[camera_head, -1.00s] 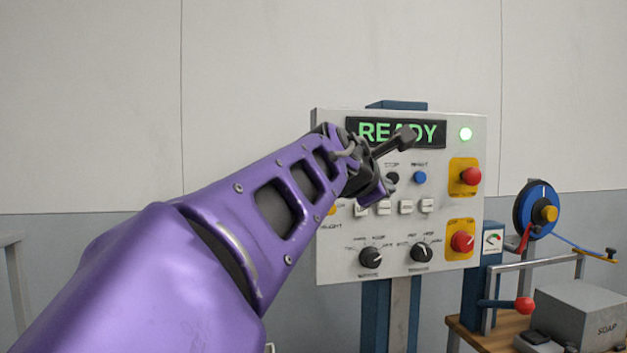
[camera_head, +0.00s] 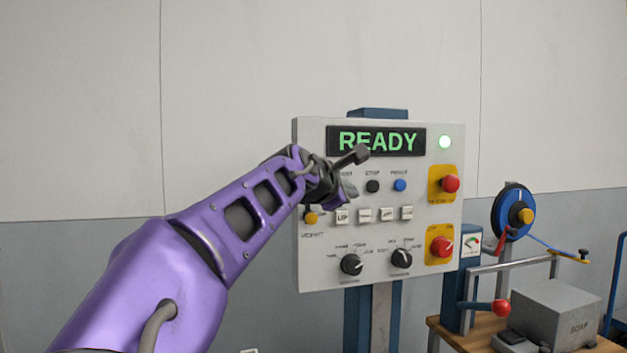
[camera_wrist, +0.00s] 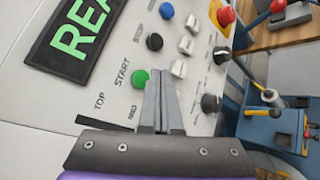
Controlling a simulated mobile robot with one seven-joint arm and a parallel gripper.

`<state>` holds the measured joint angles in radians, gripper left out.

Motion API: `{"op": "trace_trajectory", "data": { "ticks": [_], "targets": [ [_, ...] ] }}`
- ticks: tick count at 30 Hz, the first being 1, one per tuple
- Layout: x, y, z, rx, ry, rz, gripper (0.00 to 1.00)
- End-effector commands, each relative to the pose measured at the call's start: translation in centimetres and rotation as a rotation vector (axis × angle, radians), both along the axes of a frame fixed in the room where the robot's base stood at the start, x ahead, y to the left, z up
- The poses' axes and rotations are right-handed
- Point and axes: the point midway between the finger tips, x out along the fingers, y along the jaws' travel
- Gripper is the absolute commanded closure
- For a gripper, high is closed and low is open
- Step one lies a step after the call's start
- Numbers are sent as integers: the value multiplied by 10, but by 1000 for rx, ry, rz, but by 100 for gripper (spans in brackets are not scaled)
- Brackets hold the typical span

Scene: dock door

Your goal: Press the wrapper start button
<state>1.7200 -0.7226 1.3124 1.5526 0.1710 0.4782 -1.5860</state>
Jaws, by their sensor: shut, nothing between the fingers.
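The grey control panel (camera_head: 430,275) shows READY in green on its display (camera_head: 378,141). In the wrist view, the green button (camera_wrist: 140,78) sits by the START label (camera_wrist: 122,74). My gripper (camera_wrist: 158,74) is shut and empty, its fingertips just beside the green button in that picture; I cannot tell if they touch the panel. In the head view, my gripper (camera_head: 350,191) is in front of the panel's upper left part and hides the green button. The black STOP button (camera_head: 372,186) and a blue button (camera_head: 400,185) are to the right.
Below are a yellow button (camera_head: 311,218), several white keys, and two black knobs (camera_head: 352,265) (camera_head: 401,258). Two red mushroom buttons (camera_head: 450,184) (camera_head: 441,247) are at the right. A bench (camera_head: 440,328) with a grey box (camera_head: 556,315) and red-knobbed lever (camera_head: 500,307) stands lower right.

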Motion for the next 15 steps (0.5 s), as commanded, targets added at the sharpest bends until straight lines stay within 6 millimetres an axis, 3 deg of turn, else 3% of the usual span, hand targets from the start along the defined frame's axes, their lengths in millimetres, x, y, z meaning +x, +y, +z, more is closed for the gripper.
{"op": "trace_trajectory", "data": {
  "ticks": [6, 15],
  "targets": [
    [14, 2, 1, -2, 0, -1, 100],
    [15, 3, -1, 0, 0, 0, 100]
  ]
}}
